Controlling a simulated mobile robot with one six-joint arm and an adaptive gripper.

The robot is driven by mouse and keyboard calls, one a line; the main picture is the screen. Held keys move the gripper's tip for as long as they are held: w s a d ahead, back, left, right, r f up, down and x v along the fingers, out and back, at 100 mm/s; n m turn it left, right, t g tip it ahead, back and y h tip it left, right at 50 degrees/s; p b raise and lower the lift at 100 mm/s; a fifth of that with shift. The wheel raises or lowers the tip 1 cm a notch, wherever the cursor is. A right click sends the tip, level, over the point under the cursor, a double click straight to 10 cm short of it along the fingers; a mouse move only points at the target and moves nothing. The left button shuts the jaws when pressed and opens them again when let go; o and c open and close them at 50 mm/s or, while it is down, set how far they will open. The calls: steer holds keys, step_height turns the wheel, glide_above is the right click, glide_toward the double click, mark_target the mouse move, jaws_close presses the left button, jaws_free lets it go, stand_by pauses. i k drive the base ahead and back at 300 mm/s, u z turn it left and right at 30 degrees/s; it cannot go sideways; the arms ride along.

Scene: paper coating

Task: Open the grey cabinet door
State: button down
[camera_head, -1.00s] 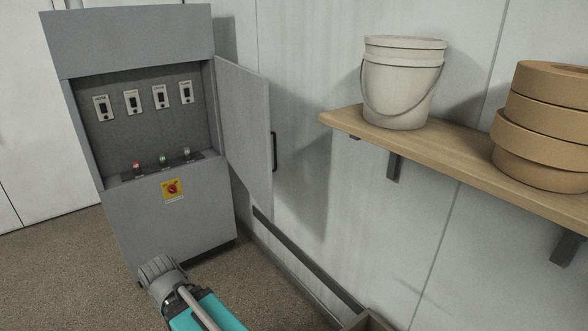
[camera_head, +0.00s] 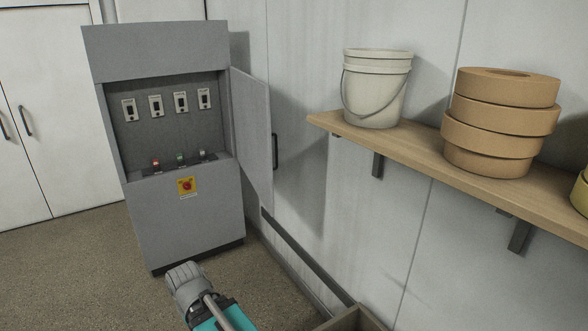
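The grey cabinet (camera_head: 192,222) stands on the floor left of centre, against the wall. Its door (camera_head: 252,135) is hinged on the right side and stands wide open, swung out to the right, with a dark handle (camera_head: 275,151) at its outer edge. Inside, several switches and a row of small buttons show, and a red knob on a yellow plate (camera_head: 187,187) is on the front below. Part of my arm shows at the bottom, in front of the cabinet and apart from the door. My gripper's fingers are not visible.
A wooden shelf (camera_head: 400,149) on the right wall carries a white bucket (camera_head: 375,91) and a stack of tan rolls (camera_head: 502,122). A wooden box edge (camera_head: 350,319) shows at the bottom. White doors (camera_head: 50,110) are at the left. The floor (camera_head: 80,262) left of the cabinet is clear.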

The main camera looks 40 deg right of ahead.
mark_target(251, 97)
steer(key=k, duration=0.35)
steer(key=z, duration=0.2)
steer(key=i, duration=1.75)
steer(key=u, duration=0.3)
steer(key=i, duration=0.7)
steer(key=z, duration=0.3)
steer(key=k, duration=0.1)
steer(key=u, duration=0.2)
